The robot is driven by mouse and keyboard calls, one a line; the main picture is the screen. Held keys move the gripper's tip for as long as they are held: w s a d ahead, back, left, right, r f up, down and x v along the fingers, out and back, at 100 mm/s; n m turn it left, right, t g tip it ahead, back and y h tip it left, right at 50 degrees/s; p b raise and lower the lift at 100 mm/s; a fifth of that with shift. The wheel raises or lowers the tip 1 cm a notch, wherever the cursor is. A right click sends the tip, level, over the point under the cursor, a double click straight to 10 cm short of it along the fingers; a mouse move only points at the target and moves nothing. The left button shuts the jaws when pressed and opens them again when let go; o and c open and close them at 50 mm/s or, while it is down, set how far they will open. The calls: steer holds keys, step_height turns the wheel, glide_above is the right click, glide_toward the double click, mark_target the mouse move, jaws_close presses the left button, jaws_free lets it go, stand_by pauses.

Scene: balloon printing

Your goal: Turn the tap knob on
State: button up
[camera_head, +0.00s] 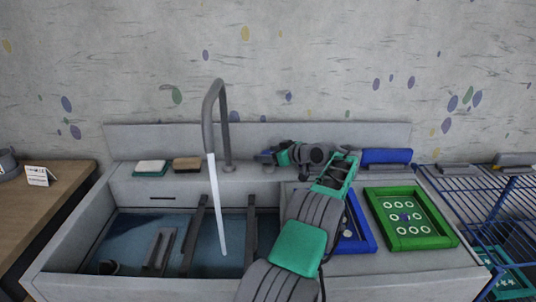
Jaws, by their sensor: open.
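A grey arched tap (213,100) rises from the sink's back ledge. A white stream (217,205) runs from its spout down into the grey sink basin (130,232). My arm reaches in from the bottom of the view, and my gripper (272,157) is just right of the tap's base, low over the back ledge. It is open, seen small and from behind. I cannot make out the tap knob clearly; my gripper and wrist cover that part of the ledge. Whether the fingers touch the knob cannot be told.
A green-and-white sponge (151,167) and a brown block (187,164) lie left of the tap. Dark bars cross the basin. A green tray (435,239) and a blue tray (369,244) lie right of my arm. A blue wire rack (470,185) stands far right.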

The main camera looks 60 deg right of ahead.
steer(key=v, duration=0.7)
steer(key=shift+s, duration=0.35)
steer(key=shift+a+r, duration=0.1)
steer(key=shift+r, duration=0.05)
